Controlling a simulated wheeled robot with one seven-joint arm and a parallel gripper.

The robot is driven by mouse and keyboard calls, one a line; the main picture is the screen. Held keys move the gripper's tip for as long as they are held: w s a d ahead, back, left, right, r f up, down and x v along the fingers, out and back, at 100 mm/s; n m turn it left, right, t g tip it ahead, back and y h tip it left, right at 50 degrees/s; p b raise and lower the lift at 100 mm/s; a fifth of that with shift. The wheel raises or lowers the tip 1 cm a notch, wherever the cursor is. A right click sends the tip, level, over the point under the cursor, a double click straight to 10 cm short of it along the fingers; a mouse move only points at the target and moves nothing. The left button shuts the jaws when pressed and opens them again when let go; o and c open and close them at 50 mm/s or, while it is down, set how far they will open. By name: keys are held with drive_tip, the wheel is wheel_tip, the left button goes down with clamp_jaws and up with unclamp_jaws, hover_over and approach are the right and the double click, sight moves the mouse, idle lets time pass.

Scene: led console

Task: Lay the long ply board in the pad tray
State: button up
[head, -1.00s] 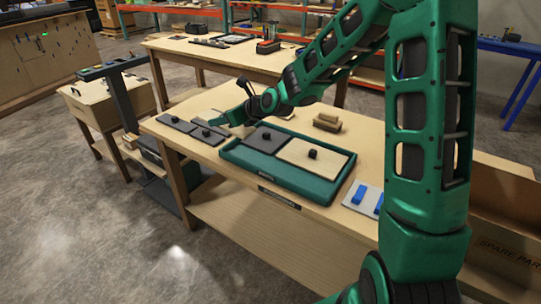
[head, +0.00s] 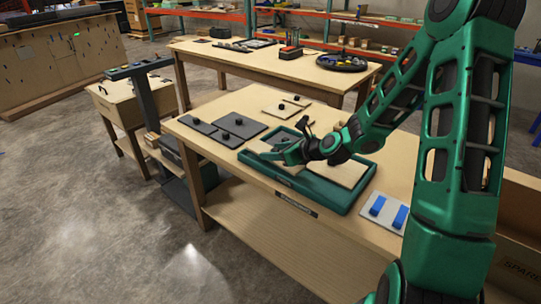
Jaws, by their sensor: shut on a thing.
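The green pad tray (head: 345,208) lies on the near bench. A pale ply board (head: 350,175) lies in its right part, partly behind my arm. Another pale ply board (head: 259,147) shows at the tray's left part, mostly hidden by my gripper (head: 283,156). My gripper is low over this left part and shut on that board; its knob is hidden. I cannot tell whether the held board touches the tray floor.
Dark boards with knobs (head: 240,124) lie left of the tray. Smaller ply pieces with knobs (head: 283,110) lie behind it. A pale plate with blue blocks (head: 386,212) lies to the right. The bench's front left corner is clear.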

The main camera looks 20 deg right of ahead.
drive_tip(key=shift+f, duration=0.45)
drive_tip(key=shift+f, duration=0.65)
